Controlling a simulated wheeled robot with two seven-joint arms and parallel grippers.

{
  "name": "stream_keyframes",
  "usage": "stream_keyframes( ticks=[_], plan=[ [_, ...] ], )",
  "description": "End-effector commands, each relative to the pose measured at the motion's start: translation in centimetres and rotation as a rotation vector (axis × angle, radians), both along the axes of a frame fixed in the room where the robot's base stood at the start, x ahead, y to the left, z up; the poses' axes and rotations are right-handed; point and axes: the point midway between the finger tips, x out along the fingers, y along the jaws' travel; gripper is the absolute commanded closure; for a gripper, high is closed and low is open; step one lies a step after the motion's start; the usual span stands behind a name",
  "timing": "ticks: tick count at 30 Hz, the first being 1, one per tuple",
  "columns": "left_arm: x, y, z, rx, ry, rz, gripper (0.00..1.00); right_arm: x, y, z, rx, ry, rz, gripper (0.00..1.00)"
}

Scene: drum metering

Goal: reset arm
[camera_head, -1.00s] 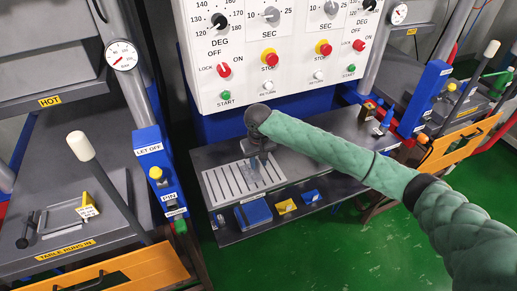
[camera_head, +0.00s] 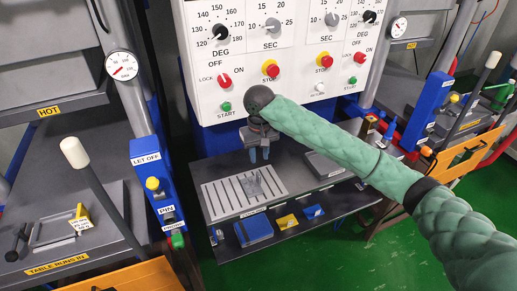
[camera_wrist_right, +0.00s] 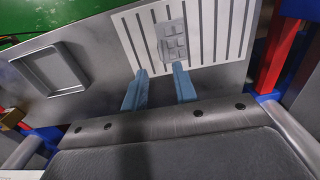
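My right gripper (camera_head: 259,155) hangs below the white control panel (camera_head: 290,50), in front of the bench. Its two blue fingers also show in the right wrist view (camera_wrist_right: 159,88), apart with nothing between them. Below them a small grey piece with several raised squares (camera_head: 253,186) lies on the white slotted plate (camera_head: 215,201); it also shows in the right wrist view (camera_wrist_right: 173,42). The gripper is clear of the piece. My right arm comes in from the right and covers part of the panel's lower edge. My left gripper is not in view.
A grey tray (camera_head: 327,171) sits right of the slotted plate. A blue block (camera_head: 253,230) and a yellow block (camera_head: 286,222) lie along the bench front. Presses with long levers stand left (camera_head: 100,200) and right. Green floor (camera_head: 350,250) is open in front.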

Motion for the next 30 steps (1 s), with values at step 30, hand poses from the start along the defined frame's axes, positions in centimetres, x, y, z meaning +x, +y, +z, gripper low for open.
stream_keyframes(
  ticks=[30],
  plan=[
    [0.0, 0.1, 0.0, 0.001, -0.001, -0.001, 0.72, -11.4, 4.3, -10.1, 0.264, -0.112, 0.117, 0.72]
  ],
)
